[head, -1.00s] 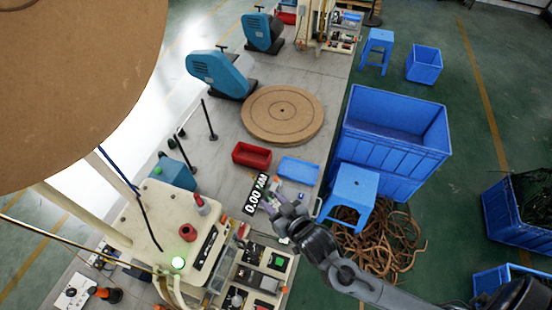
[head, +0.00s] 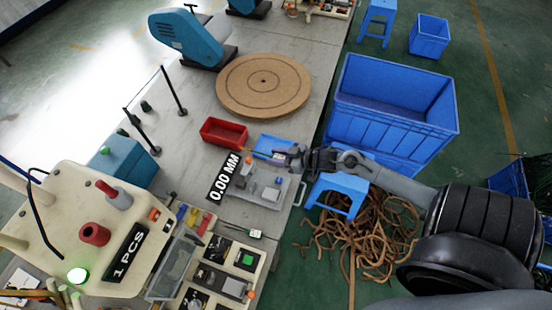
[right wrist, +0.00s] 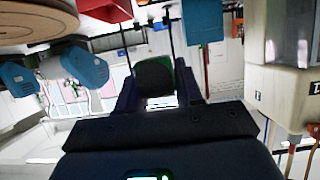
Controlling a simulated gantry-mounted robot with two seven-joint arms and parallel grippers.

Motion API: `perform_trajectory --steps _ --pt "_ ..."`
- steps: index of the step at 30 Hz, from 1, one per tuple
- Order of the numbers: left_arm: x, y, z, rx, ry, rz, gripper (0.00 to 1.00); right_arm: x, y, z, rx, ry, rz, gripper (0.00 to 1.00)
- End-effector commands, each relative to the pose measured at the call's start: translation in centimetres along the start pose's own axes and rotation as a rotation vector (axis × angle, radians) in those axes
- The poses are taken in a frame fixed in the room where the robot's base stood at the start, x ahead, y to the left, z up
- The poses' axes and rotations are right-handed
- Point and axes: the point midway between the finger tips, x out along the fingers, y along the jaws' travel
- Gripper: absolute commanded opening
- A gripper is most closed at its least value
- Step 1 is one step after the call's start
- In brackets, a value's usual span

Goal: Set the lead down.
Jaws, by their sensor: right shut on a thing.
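My right gripper (head: 284,153) is over the table beside the blue tray (head: 264,143), its arm reaching in from the right. In the right wrist view its two fingers (right wrist: 157,88) are shut on a dark, rounded piece (right wrist: 155,72), which I take to be the lead. The rest of the lead is hidden or too small to make out. I cannot tell whether it touches the tray. My left gripper is in neither view.
A red bin (head: 223,133) stands left of the blue tray. A grey fixture (head: 262,185) with a 0.00 MM display (head: 222,178) is in front. A round brown reel (head: 263,85) lies behind. A blue stool (head: 340,190) and brown cables (head: 365,235) are off the table's right edge.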

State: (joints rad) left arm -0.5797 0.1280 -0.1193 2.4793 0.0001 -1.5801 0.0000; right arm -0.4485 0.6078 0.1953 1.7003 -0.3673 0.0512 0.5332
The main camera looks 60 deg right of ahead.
Motion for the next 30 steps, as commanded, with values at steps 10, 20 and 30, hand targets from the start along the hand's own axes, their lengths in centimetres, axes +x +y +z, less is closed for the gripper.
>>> perform_trajectory --steps 10,20,30 --pt "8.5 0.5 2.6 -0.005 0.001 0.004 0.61 -2.7 8.6 10.3 -0.008 -0.001 -0.013 0.05" --pt "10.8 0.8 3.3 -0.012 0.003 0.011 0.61 -3.9 11.7 12.6 -0.007 0.001 -0.013 0.05" --pt "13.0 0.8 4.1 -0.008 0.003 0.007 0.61 2.0 14.4 13.8 -0.008 0.006 -0.011 0.05"
